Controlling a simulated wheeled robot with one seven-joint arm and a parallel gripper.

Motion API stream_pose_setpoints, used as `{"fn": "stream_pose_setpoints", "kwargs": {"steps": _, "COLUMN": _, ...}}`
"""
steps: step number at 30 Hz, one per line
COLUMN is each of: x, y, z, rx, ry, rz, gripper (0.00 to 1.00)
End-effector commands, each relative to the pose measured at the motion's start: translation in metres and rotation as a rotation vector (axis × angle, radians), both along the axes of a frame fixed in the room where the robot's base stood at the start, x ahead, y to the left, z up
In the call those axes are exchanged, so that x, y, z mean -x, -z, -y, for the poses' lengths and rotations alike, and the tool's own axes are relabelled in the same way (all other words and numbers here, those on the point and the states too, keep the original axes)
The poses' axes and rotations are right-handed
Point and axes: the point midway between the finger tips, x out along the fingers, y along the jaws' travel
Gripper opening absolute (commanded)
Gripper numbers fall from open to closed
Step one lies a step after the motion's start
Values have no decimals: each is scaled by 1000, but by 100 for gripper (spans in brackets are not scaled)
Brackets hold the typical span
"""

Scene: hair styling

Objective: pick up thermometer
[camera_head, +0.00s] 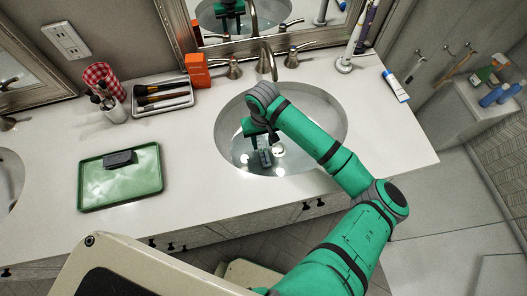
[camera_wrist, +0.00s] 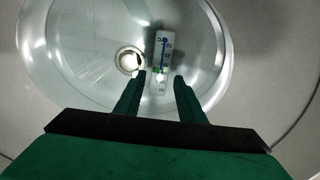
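The thermometer (camera_wrist: 165,48) is a small pale strip with a blue column and markings. It lies in the sink basin beside the drain in the wrist view. My gripper (camera_wrist: 159,78) is open, with one green finger on either side of the thermometer's lower end in the picture. No contact shows, and the height gap between fingers and thermometer is hard to judge. In the head view my gripper (camera_head: 257,140) points down into the sink (camera_head: 325,125). The thermometer cannot be clearly told from the dark shapes under the gripper there.
The faucet (camera_head: 266,62) stands behind the basin, close to my wrist. A green tray (camera_head: 120,190) with a dark block (camera_head: 120,158) lies left on the counter. A brush tray (camera_head: 163,97), orange box (camera_head: 196,70) and tube (camera_head: 396,86) stand farther back. The basin walls surround my gripper.

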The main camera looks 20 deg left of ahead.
Motion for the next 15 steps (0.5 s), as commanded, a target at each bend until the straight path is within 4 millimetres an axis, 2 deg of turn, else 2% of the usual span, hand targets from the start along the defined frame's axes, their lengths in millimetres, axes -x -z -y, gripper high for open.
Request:
{"fn": "stream_pose_setpoints", "kwargs": {"steps": 9, "x": 3, "y": 41, "z": 3, "rx": 2, "ry": 0, "rz": 1, "gripper": 36}}
{"fn": "stream_pose_setpoints", "kwargs": {"steps": 15, "x": 3, "y": 46, "z": 2, "rx": 0, "ry": -1, "rz": 1, "gripper": 36}}
